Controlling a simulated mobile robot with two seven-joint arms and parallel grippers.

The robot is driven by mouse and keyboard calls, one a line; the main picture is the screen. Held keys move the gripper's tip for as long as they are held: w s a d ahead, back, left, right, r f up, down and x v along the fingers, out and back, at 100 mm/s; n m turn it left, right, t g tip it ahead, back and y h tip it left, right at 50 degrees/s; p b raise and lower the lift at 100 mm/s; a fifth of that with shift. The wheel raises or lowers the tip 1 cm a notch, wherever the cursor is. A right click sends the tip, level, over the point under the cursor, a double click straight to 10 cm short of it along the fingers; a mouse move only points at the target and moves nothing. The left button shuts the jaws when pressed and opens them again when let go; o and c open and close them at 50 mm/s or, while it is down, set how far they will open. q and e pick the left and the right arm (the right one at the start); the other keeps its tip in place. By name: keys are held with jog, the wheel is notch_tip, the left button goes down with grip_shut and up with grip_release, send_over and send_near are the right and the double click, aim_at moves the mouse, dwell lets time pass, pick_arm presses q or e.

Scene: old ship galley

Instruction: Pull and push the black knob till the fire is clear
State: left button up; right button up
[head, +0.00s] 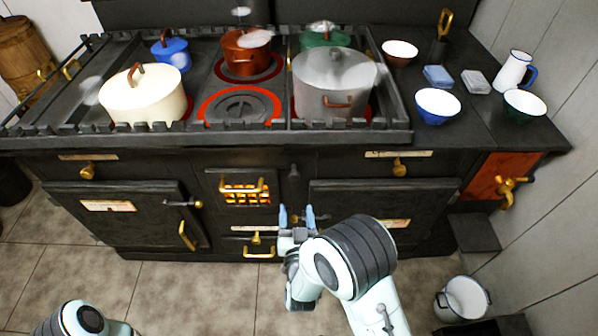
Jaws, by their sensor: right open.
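A small black knob (294,172) sits on the front of the black stove, to the right of the fire door. Behind the barred window of that door an orange fire (247,195) glows. My right gripper (297,214) has blue fingertips pointing up toward the stove front. It is open and empty, and shows just below the knob in the picture. I cannot tell how far in front of the stove it is. Of my left arm only a part shows at the bottom left; its gripper is out of view.
The stove top (205,62) carries a cream pot (143,97), a large grey pot (333,85), and red, blue and green pots, some with steam. Bowls and a white jug (513,72) stand on the right counter. A white bucket (462,299) stands on the tiled floor at right.

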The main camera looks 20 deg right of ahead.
aim_at(294, 179)
pick_arm(q)
jog(key=shift+w+a+f+t+b, duration=0.2)
jog(key=shift+w+a+f+b, duration=0.15)
jog(key=shift+w+f, duration=0.15)
jog(key=shift+w+a+f+t+b, duration=0.2)
jog(key=shift+w+a+f+b, duration=0.15)
jog(key=shift+w, duration=0.2)
pick_arm(e)
jog(key=x, duration=1.3)
pick_arm(q)
jog(key=shift+d, duration=0.1)
